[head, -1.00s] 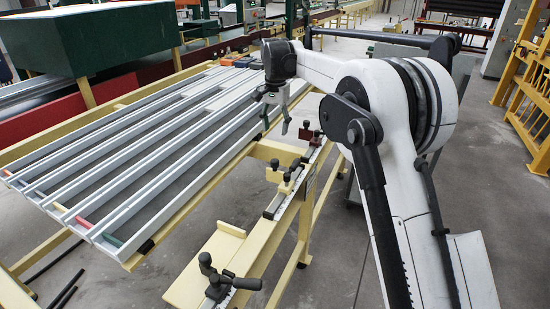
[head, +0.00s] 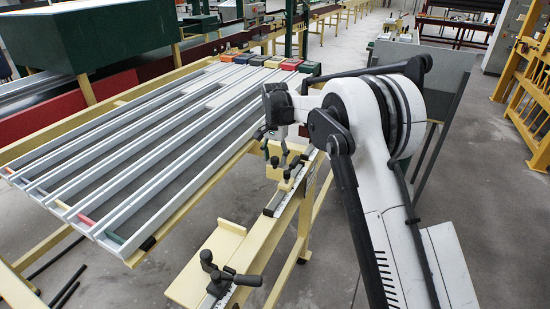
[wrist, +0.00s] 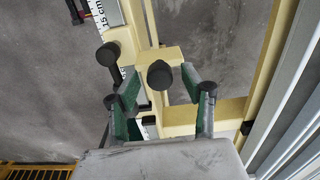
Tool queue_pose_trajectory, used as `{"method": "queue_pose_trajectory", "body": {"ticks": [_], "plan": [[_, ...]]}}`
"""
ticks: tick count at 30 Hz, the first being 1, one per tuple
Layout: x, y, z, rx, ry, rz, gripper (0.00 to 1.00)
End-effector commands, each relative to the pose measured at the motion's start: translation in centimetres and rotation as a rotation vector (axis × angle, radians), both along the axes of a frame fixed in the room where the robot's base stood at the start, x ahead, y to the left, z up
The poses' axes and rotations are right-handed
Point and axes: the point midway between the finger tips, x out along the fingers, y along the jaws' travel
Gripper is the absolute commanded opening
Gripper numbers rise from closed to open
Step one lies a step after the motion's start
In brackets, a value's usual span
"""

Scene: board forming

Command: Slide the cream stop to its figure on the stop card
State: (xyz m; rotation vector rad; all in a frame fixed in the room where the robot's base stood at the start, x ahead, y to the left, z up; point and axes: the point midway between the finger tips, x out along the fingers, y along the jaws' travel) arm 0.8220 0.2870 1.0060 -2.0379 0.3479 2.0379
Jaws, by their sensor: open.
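The cream stop (head: 284,185) sits on the ruled rail (head: 273,204) along the table's near right side, with dark knobs on it. In the wrist view the cream stop (wrist: 172,54) shows a round black knob (wrist: 159,75) and a second black knob (wrist: 108,54) to its left. My gripper (head: 285,150) is over the cream stop. In the wrist view my gripper (wrist: 160,82) has its green-and-grey fingers apart, one on each side of the round knob, with gaps visible. Whether the fingers are level with the knob is hard to tell. I cannot make out the stop card.
Long grey channels (head: 150,150) lie on the table to the left. Coloured blocks (head: 270,62) line its far end. Scale markings (wrist: 98,14) show beside the stop.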

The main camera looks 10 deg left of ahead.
Motion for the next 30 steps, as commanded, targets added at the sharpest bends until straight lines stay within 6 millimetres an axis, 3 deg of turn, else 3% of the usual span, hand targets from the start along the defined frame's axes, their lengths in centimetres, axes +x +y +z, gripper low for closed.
{"method": "queue_pose_trajectory", "body": {"ticks": [10, 20, 30], "plan": [[-0.01, 0.0, -0.42, 0.0, 0.0, 0.0, 0.43], [-0.01, -0.01, -0.39, 0.0, 0.0, 0.0, 0.01], [-0.59, 0.24, -0.46, 0.0, 0.0, 0.001, 0.0]]}}
